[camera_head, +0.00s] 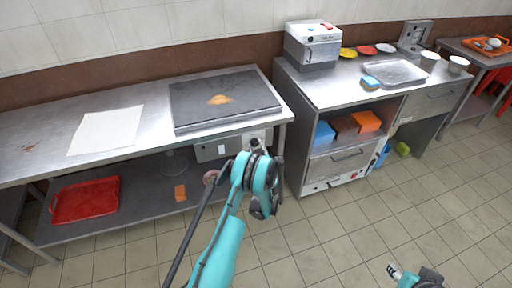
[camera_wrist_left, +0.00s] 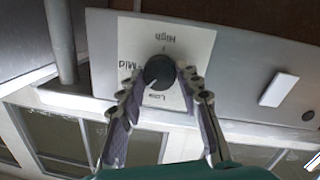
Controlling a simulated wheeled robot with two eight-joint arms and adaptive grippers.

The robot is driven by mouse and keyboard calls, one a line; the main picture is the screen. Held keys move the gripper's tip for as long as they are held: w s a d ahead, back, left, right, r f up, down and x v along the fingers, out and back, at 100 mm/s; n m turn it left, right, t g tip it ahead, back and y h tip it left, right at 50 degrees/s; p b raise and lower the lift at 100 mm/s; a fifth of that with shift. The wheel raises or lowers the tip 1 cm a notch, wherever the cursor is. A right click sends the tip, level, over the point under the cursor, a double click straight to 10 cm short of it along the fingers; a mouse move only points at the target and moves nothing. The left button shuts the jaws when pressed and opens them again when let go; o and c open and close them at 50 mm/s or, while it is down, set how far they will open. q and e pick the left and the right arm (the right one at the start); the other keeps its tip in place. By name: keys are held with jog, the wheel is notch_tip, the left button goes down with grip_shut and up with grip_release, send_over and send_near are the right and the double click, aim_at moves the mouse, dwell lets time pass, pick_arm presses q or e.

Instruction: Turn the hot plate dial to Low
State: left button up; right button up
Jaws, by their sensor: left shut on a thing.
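The hot plate (camera_head: 225,97) is a flat dark slab with an orange-brown stain on the steel table. Its black round dial (camera_wrist_left: 158,70) sits on a white label (camera_wrist_left: 200,48) reading High, Mid and Low, upside down in the left wrist view. The dial's white mark points down-left, between Mid and Low. My left gripper (camera_wrist_left: 162,79) has its two fingers on either side of the dial, shut on it. In the head view my left arm partly hides the dial. My right gripper (camera_head: 396,271) is low at the right, away from the hot plate, its jaws unclear.
White paper (camera_head: 106,130) lies on the table left of the hot plate. A steel cabinet (camera_head: 335,166) stands to the right. The tiled floor in front is clear.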

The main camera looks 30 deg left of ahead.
pick_arm(q)
jog(key=n, duration=0.3)
jog(key=shift+f, duration=0.1)
jog(key=shift+n+t, duration=0.4)
jog(key=shift+n, duration=1.6)
jog(key=o, duration=1.2)
jog(key=shift+c, duration=0.2)
notch_tip(320, 180, up, 10)
